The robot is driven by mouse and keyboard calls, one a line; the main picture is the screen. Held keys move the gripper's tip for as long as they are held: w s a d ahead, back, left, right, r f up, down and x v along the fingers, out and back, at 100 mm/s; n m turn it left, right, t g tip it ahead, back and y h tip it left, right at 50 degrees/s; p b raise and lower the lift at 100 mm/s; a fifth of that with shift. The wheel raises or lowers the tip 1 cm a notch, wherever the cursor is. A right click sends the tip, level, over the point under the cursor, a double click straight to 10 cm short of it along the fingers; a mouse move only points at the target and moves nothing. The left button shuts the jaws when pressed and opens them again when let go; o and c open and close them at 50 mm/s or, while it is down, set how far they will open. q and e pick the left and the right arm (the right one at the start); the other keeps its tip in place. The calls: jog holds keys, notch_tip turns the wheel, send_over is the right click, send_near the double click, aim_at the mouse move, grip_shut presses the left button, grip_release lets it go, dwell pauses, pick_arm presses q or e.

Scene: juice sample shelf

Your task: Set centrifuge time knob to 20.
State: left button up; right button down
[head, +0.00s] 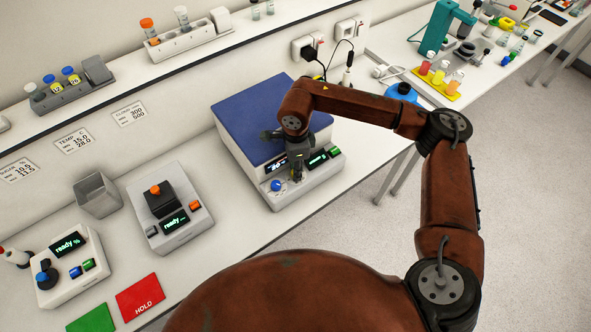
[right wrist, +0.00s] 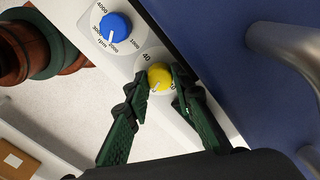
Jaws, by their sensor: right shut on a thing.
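The centrifuge (head: 262,110) is a white box with a blue lid at the middle of the bench. My right gripper (head: 297,176) is at its front panel. In the right wrist view, my right gripper (right wrist: 160,82) is shut on a yellow knob (right wrist: 160,75), a finger on each side. The knob's white mark points down and slightly left in that view. A "40" shows beside it; the other dial numbers are mostly hidden by the fingers. A blue rpm knob (right wrist: 114,27) is beside it, also in the head view (head: 276,186). My left gripper is out of view.
Left of the centrifuge stand a device with an orange knob (head: 155,189), a metal cup (head: 98,194) and another small device (head: 68,268). Red (head: 140,298) and green (head: 91,319) mats lie at the front. A green display (head: 318,158) is right of my gripper.

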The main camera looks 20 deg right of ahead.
dwell(0.3)
jog(key=c, duration=1.9)
grip_release()
jog(key=shift+c, duration=0.2)
notch_tip(320, 180, up, 12)
